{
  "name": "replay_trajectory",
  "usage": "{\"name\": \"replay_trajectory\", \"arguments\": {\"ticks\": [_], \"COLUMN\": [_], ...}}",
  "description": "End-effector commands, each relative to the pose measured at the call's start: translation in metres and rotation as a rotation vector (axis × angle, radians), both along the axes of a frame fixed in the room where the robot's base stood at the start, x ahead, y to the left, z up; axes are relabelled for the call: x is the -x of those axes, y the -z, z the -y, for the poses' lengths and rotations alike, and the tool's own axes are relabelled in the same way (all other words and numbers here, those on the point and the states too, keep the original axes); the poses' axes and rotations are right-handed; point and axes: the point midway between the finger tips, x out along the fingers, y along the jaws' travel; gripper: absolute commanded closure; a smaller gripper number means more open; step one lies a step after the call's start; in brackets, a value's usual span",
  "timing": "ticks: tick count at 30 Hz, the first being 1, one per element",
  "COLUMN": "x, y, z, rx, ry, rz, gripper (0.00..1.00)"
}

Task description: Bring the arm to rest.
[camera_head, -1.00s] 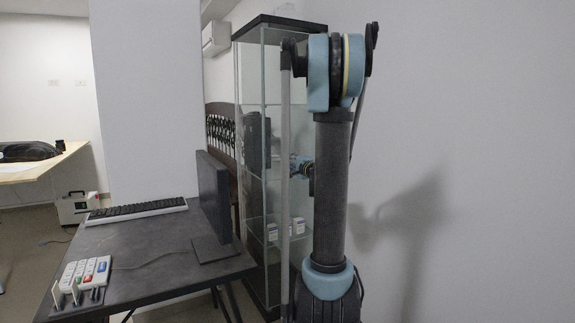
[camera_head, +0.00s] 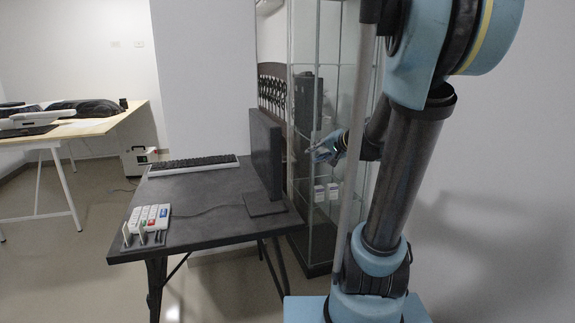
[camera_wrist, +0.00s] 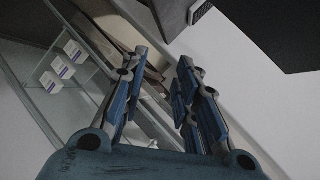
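My arm fills the right side of the head view, with a dark upright link and a large blue joint at the top. My gripper (camera_head: 318,150) shows small behind it, pointing left in front of the glass cabinet. In the wrist view my gripper (camera_wrist: 163,62) has its two blue jointed fingers apart, with nothing between them. It is open and empty. Part of the forearm is hidden behind the upright link and a thin grey pole.
A glass cabinet (camera_head: 303,45) with white boxes (camera_wrist: 58,69) stands close beside the arm. A wooden table (camera_head: 82,128) stands far left. A bare wall is at right.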

Motion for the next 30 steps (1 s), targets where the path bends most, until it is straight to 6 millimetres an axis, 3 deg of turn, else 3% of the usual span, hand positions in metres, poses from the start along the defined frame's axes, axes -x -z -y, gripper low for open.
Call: {"name": "replay_trajectory", "arguments": {"ticks": [4, 10, 21, 25, 30], "x": [0.053, 0.122, 0.24, 0.268, 0.286], "y": [0.028, 0.069, 0.135, 0.149, 0.158], "z": [-0.008, -0.003, 0.044, 0.063, 0.076], "rx": [0.146, 0.346, 0.71, 0.805, 0.87], "ry": [-0.089, -0.194, -0.338, -0.363, -0.376], "rz": [-0.071, -0.176, -0.387, -0.445, -0.486], "gripper": [0.72, 0.72, 0.72, 0.72, 0.72]}}
